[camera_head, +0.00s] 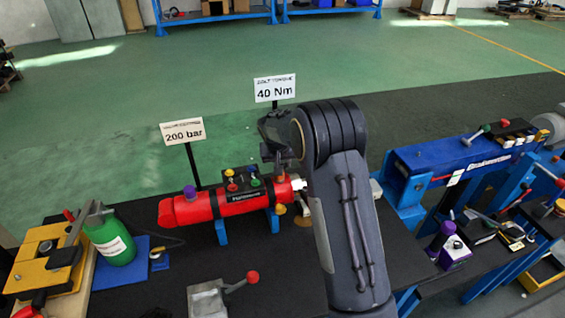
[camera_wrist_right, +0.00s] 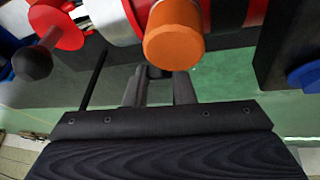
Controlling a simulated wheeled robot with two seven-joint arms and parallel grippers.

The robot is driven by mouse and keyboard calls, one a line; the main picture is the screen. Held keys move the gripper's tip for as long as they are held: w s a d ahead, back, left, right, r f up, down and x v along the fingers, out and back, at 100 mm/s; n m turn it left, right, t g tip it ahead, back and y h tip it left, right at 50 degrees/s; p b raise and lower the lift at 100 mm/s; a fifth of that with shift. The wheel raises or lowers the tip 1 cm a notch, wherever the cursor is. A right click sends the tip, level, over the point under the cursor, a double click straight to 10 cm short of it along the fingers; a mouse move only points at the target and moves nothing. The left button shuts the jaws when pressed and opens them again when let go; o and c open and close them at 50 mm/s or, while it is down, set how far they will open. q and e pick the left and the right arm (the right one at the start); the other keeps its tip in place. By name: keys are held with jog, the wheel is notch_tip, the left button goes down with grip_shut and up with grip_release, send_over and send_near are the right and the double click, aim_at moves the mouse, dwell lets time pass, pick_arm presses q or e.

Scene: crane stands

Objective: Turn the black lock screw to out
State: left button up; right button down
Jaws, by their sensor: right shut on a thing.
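The red cylinder unit (camera_head: 222,202) lies on blue supports, with a panel of small coloured knobs on top. My right gripper (camera_head: 283,158) reaches down over its right end, with the fingers largely hidden by the arm. In the right wrist view the two fingers (camera_wrist_right: 160,92) are close together, shut on a small dark round piece, apparently the black lock screw (camera_wrist_right: 157,72). An orange knob (camera_wrist_right: 173,35) stands in front and hides part of it. A black ball on a red lever (camera_wrist_right: 32,62) is apart at the left. My left gripper is out of view.
Signs reading 200 bar (camera_head: 183,131) and 40 Nm (camera_head: 275,88) stand behind the unit. A green bottle (camera_head: 110,240) and yellow device (camera_head: 45,257) are at left. A grey block with a red-ball lever (camera_head: 208,299) is in front. Blue machines (camera_head: 455,160) fill the right.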

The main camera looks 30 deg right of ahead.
jog(key=n+y+b, duration=0.1)
jog(key=y, duration=0.1)
jog(key=n+t+y+b, duration=0.1)
jog(key=n, duration=0.1)
jog(key=shift+s+d+f+n+y, duration=0.1)
jog(key=shift+d+n+y, duration=0.2)
jog(key=shift+d+y, duration=0.1)
jog(key=shift+n+y+b, duration=0.65)
jog(key=shift+n+y, duration=0.45)
jog(key=shift+d+n+y, duration=0.1)
jog(key=shift+n+y, duration=0.6)
jog(key=shift+y, duration=0.1)
jog(key=shift+n+g+y, duration=0.4)
jog(key=shift+n+y, duration=0.6)
jog(key=shift+n, duration=0.1)
jog(key=shift+d+n+g+y+p, duration=0.1)
jog(key=shift+n+g+y+p, duration=0.9)
jog(key=shift+n+y, duration=0.6)
jog(key=shift+n, duration=0.3)
jog(key=c, duration=1.2)
grip_release()
